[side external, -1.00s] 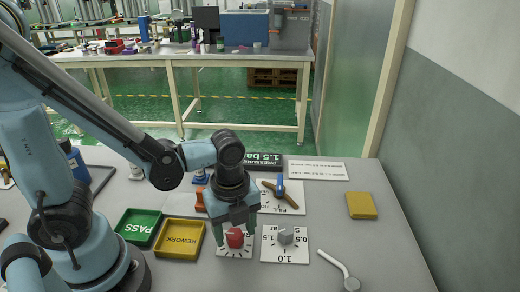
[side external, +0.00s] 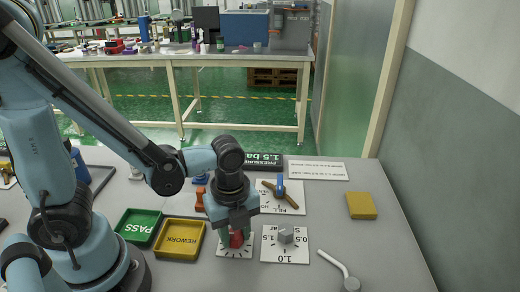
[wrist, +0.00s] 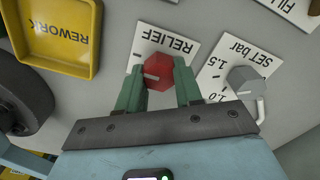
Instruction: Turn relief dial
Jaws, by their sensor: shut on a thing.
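The relief dial is a red faceted knob (side external: 236,240) on a white plate marked RELIEF (wrist: 166,45). The knob also shows in the wrist view (wrist: 158,72), with a pale mark on its face. My gripper (side external: 235,235) points down over it, with one green finger on each side. In the wrist view my gripper (wrist: 158,84) is shut on the red knob. The fingers partly hide the knob in the side view.
Right of it is a grey set-bar knob (side external: 286,236) on a scale plate. Green PASS (side external: 121,238) and yellow REWORK (side external: 164,254) trays lie left.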

